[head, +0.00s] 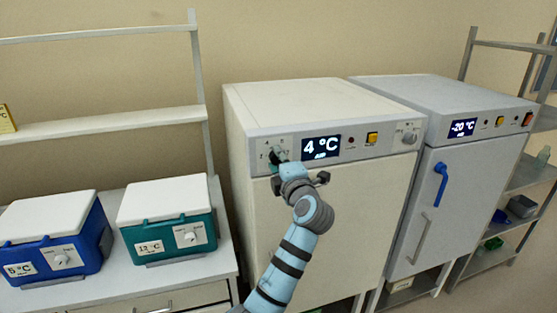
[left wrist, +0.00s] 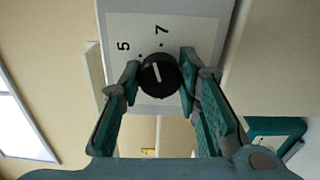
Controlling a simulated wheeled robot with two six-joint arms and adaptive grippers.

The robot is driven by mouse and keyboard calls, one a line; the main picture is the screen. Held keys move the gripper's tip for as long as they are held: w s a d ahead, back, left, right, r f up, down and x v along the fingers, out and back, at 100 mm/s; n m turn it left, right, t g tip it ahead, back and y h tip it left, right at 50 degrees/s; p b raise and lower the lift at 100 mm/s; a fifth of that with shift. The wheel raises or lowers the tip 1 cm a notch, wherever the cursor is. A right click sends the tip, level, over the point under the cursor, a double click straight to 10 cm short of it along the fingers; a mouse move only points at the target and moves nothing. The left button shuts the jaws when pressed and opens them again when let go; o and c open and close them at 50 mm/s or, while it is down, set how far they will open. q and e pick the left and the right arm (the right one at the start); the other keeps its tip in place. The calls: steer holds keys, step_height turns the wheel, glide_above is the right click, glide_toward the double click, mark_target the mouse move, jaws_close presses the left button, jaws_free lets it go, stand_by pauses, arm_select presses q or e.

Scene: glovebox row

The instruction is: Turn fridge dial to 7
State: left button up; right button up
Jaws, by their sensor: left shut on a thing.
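The fridge is the white cabinet (head: 320,215) with a display (head: 320,147) reading 4 °C. Its dial is at the left end of the front panel, mostly hidden by my gripper in the head view. In the left wrist view the dial (left wrist: 160,76) is a black round knob with a white pointer line. The pointer is tilted slightly left of straight up, between the marks 5 (left wrist: 124,46) and 7 (left wrist: 162,29). My left gripper (head: 278,160) is shut on the dial, with one finger on either side (left wrist: 160,80). My right gripper is out of view.
A grey freezer (head: 470,180) reading -20 °C, with a blue handle, stands right of the fridge. Blue (head: 50,248) and teal (head: 185,240) cooler boxes sit on the counter at left.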

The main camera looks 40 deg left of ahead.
arm_select(q)
steer(key=shift+m, duration=1.7)
steer(key=o, duration=1.1)
steer(key=shift+o, duration=0.2)
steer(key=shift+d, duration=0.1)
steer(key=v, duration=0.7)
steer(key=shift+d, duration=0.3)
